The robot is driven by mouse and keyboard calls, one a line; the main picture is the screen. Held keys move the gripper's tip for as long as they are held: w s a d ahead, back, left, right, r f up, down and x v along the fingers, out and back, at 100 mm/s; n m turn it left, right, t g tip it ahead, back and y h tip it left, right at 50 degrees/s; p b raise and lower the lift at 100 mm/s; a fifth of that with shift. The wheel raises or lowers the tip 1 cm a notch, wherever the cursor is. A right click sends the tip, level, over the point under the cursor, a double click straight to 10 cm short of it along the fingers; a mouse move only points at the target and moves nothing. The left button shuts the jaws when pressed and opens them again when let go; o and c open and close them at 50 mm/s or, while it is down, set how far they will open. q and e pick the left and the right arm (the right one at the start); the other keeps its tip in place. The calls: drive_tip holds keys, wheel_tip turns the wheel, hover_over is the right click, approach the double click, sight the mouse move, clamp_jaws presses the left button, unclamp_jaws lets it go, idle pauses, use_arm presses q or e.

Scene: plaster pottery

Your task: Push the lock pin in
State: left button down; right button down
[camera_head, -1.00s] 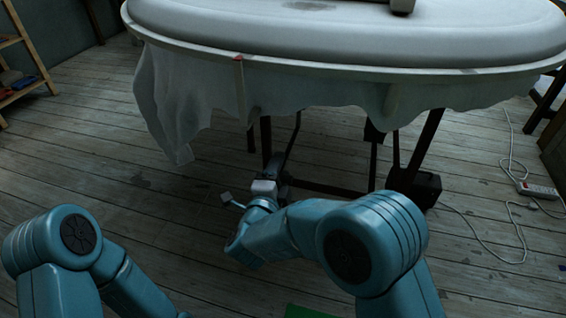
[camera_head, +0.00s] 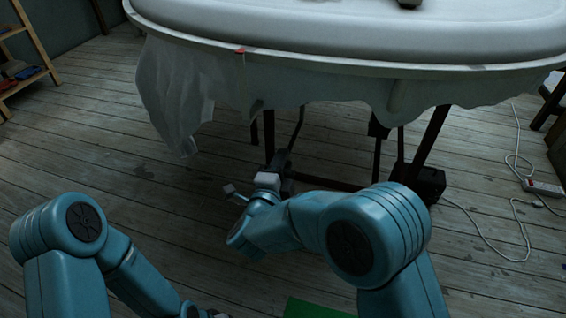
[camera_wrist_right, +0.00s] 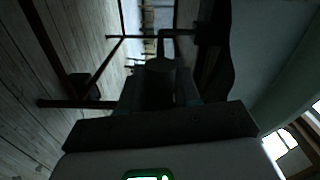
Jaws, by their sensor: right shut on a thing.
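My right gripper (camera_head: 281,166) reaches in low under the draped table (camera_head: 350,66), beside its dark legs. In the right wrist view the gripper (camera_wrist_right: 160,98) is shut on a dark part, which I take to be the lock pin (camera_wrist_right: 160,65); its rounded grey end shows just beyond the fingers. A thin bent bar stands behind it. The view is dim, and I cannot tell how deep the pin sits. In the head view the pin is hidden by my wrist. My left arm runs off the bottom edge, and its gripper is not clearly seen.
Dark table legs and a low crossbar (camera_head: 325,184) stand close around my right gripper. White cloth (camera_head: 180,100) hangs at the left. A power strip (camera_head: 543,188) and cable lie at the right. A shelf (camera_head: 22,60) stands far left. The plank floor at left is clear.

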wheel_tip(320, 180, up, 5)
drive_tip(key=shift+f+p, duration=0.2)
drive_tip(key=shift+p, duration=0.55)
drive_tip(key=c, duration=0.9)
unclamp_jaws()
drive_tip(key=shift+r, duration=0.1)
drive_tip(key=shift+f, duration=0.2)
